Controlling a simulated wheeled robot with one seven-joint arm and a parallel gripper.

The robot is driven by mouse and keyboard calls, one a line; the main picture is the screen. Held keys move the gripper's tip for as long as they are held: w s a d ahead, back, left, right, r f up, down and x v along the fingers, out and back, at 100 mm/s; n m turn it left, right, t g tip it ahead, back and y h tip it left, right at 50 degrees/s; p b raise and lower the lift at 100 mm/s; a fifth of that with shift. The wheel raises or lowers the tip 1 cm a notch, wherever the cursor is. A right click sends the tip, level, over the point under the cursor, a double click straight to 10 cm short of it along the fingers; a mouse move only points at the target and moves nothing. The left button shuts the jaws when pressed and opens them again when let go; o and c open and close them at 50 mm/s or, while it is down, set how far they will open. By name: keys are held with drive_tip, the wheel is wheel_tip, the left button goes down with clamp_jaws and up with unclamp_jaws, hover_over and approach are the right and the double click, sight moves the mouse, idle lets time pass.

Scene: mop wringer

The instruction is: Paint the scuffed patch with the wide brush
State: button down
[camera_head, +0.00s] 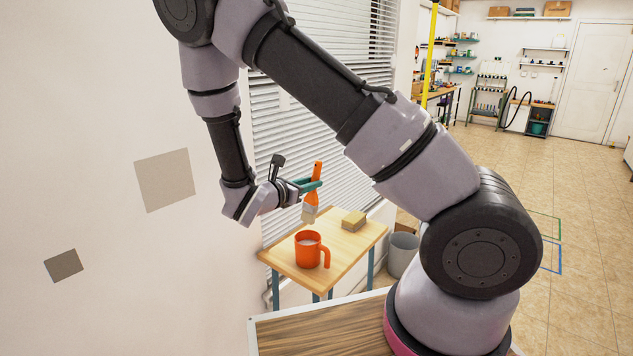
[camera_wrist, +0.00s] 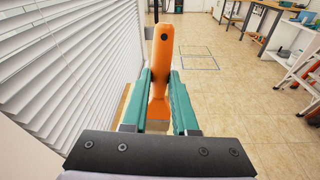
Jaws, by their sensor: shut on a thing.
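My gripper (camera_head: 308,187) has teal fingers and is shut on the orange handle of the wide brush (camera_head: 311,193). The brush is upright, handle up and pale bristles down, above the small table. The wrist view shows the brush (camera_wrist: 161,75) between the gripper fingers (camera_wrist: 160,95); its bristles are mostly hidden there. On the wall at left are two square patches: a larger beige one (camera_head: 165,180) and a smaller, darker grey-brown one (camera_head: 64,266). I cannot tell which is the scuffed one. An orange mug (camera_head: 308,251) with pale contents stands on the table below the brush.
The small wooden table (camera_head: 345,250) stands by the window blinds (camera_head: 290,120) and also holds a yellowish sponge-like block (camera_head: 353,221). A grey bin (camera_head: 402,254) stands on the floor beside it. The wall around the patches is clear.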

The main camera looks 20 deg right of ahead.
sight(310, 212)
drive_tip(key=shift+f, duration=1.9)
drive_tip(key=shift+f, duration=0.45)
drive_tip(key=shift+f, duration=2)
drive_tip(key=shift+s+f, duration=0.1)
drive_tip(key=shift+f, duration=0.05)
idle(0.5)
drive_tip(key=shift+r, duration=3.6)
drive_tip(key=shift+a, duration=0.15)
